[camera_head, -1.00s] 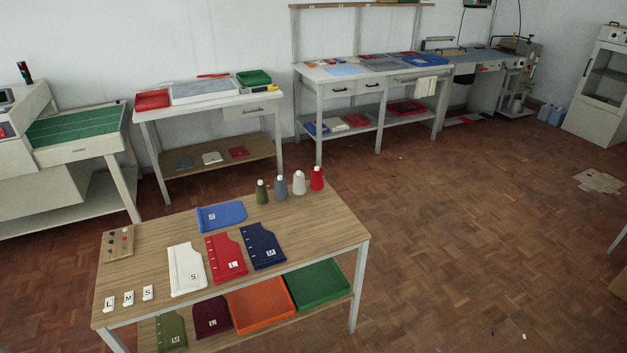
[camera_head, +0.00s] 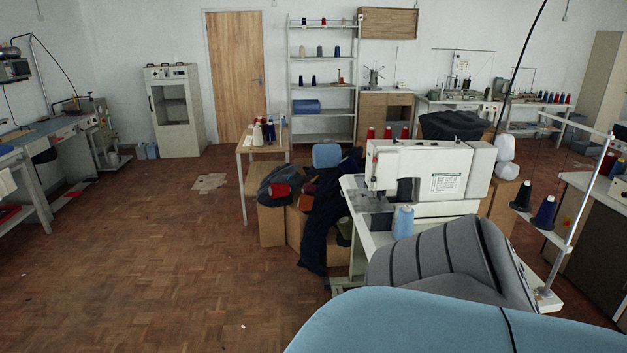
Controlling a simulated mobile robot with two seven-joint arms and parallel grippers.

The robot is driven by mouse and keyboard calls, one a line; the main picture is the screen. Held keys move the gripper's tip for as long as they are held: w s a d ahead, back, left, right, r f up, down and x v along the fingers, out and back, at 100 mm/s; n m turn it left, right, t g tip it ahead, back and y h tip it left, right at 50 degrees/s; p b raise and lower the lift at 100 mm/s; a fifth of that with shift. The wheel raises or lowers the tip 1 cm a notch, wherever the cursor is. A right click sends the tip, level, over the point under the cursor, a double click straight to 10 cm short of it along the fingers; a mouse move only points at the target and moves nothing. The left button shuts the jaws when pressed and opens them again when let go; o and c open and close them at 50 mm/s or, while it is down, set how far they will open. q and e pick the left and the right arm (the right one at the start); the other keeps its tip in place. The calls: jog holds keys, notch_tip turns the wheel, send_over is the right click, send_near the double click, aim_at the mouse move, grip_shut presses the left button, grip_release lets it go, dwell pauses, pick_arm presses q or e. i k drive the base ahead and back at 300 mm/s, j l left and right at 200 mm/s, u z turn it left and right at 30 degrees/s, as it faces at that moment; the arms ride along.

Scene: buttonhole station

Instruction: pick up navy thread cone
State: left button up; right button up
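A navy thread cone (camera_head: 545,212) stands on the arm of a thread stand at the right, beside a black cone (camera_head: 521,197). Other small dark blue cones show far off: one on the tall shelf rack (camera_head: 337,51) at the back wall, and one at the right edge (camera_head: 608,163). Their exact colour is hard to tell at this size. Cones in white and dark colours (camera_head: 270,131) stand on a small wooden table. Neither of my grippers is in view.
A grey chair (camera_head: 450,262) and a large blue rounded form (camera_head: 430,325) block the right foreground. Cardboard boxes (camera_head: 271,225) with cloth stand beside the machine. The parquet floor (camera_head: 150,265) at left is open.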

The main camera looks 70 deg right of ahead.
aim_at(545, 214)
jog(key=z, duration=3.65)
jog(key=u, duration=0.55)
jog(key=i+l+u, duration=0.15)
jog(key=u, duration=0.15)
jog(key=i+l+u, duration=0.15)
jog(key=l+u, duration=0.45)
jog(key=l, duration=0.15)
jog(key=i+l+u, duration=0.2)
jog(key=l, duration=0.35)
jog(key=l+u, duration=0.15)
jog(key=l, duration=0.35)
jog(key=i+l, duration=0.1)
jog(key=l, duration=0.95)
jog(key=i+l+u, duration=0.1)
jog(key=l, duration=0.95)
